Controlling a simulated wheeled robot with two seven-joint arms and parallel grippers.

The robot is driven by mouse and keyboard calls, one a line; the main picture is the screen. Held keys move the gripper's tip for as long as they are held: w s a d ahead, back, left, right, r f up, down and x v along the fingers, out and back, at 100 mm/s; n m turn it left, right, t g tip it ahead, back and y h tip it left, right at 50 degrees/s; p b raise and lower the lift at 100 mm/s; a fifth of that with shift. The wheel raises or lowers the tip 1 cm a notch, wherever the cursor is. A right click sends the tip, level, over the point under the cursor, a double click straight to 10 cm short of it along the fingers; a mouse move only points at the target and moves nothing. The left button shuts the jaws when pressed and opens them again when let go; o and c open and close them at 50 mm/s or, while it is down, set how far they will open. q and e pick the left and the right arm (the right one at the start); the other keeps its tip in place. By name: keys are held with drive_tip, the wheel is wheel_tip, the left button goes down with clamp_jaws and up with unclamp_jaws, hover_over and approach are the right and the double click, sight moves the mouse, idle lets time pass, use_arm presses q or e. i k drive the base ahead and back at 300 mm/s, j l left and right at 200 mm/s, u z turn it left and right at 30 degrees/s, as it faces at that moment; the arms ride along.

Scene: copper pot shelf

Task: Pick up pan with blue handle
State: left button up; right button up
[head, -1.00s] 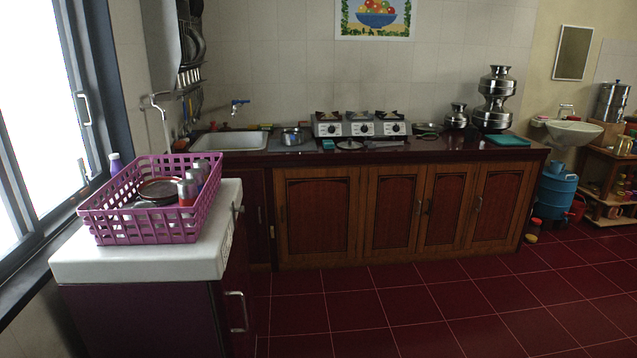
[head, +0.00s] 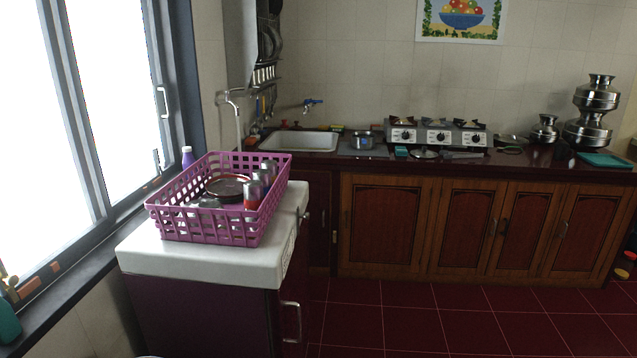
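No pan with a clearly blue handle can be made out. A shallow round pan or plate (head: 425,154) lies on the counter in front of the stove, with a small teal object (head: 401,151) at its left; I cannot tell whether they are joined. A dark shallow pan (head: 510,142) sits right of the stove. A small steel pot (head: 362,140) with a bluish patch stands between sink and stove. A dark round pan or dish (head: 228,187) lies in the purple basket. Neither of my grippers is in view.
The purple basket (head: 210,235) also holds several capped containers and stands on a white-topped cabinet (head: 200,257) at left. The long counter (head: 590,174) carries a sink (head: 300,140), a stove (head: 437,136) and steel pots (head: 587,130). The red tiled floor (head: 430,325) is clear.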

sight(360, 141)
drive_tip(key=i+l+u, duration=0.55)
drive_tip(key=i, duration=0.25)
drive_tip(key=i+l+u, duration=0.1)
drive_tip(key=i+l, duration=0.3)
drive_tip(key=i+l+u, duration=0.1)
drive_tip(key=i+l, duration=0.25)
drive_tip(key=l, duration=0.25)
drive_tip(key=i+l+u, duration=0.1)
drive_tip(key=i+l, duration=0.25)
drive_tip(key=l, duration=0.2)
drive_tip(key=i+l, duration=0.7)
drive_tip(key=l, duration=0.25)
drive_tip(key=i+l, duration=0.35)
drive_tip(key=l, duration=0.1)
